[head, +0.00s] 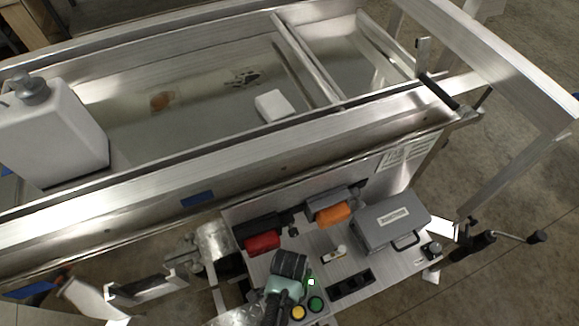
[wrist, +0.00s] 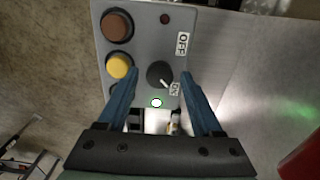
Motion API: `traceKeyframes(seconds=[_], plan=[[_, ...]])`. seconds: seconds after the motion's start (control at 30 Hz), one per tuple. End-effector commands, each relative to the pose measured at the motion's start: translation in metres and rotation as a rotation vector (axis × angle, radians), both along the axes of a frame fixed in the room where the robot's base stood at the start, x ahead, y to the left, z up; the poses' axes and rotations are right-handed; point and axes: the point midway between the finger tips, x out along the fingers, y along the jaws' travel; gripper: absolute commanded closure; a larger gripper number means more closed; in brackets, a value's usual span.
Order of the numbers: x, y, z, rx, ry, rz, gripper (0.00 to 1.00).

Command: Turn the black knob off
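The black knob (wrist: 158,74) is on a grey control panel (wrist: 142,44) in the wrist view. Its white pointer line points down and right, toward the ON label (wrist: 175,89). My gripper (wrist: 157,76) is open, with one blue finger on each side of the knob. Gaps show between the fingers and the knob, and I cannot tell how far the tips are from the panel. In the head view my arm hides the knob.
A brown button (wrist: 117,26) and a yellow button (wrist: 119,65) sit left of the knob; another is mostly behind the left finger. A white light with a green rim (wrist: 156,103) is below it. In the head view, a grey box (head: 390,222) stands right of my arm.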

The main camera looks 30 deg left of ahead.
Motion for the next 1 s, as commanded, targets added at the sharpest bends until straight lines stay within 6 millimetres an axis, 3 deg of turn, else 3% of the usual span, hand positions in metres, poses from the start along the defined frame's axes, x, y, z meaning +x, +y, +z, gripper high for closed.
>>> traceKeyframes(seconds=[0.03, 0.33, 0.73, 1.0], plan=[[0.0, 0.0, 0.0001, 0.0, 0.0, 0.0, 0.45], [0.0001, 0.0001, 0.0003, 0.0, 0.0, 0.0, 0.99], [0.0, 0.0004, 0.0011, 0.0, 0.0, 0.044, 1.0], [-0.0003, 0.0006, 0.002, 0.0, 0.001, 0.213, 1.0]])
